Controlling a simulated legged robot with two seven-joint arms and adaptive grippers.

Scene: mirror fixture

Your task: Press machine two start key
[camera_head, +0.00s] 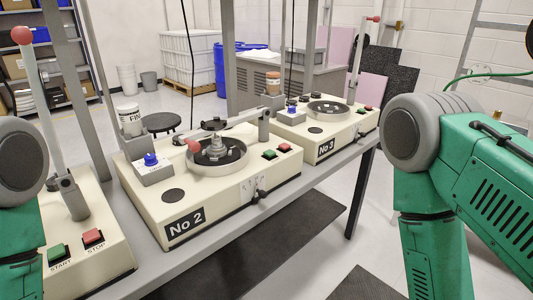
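Machine two (225,205) is a cream box marked "No 2" in the middle of the bench. Its green key (269,155) sits beside a red key (283,147) at the right end of its top. On the machine at the left, the green key (57,253) reads START and the red one reads STOP. The lettering by machine two's keys is too small to read. My green arms show at the left and right edges, with neither gripper in view. Nothing covers machine two's keys.
Machine "No 3" (345,140) stands right of machine two on the same grey bench (190,255). Machine two carries a round dish (236,166), a lever with a red ball (194,146) and a blue knob (151,159). Grey posts rise behind.

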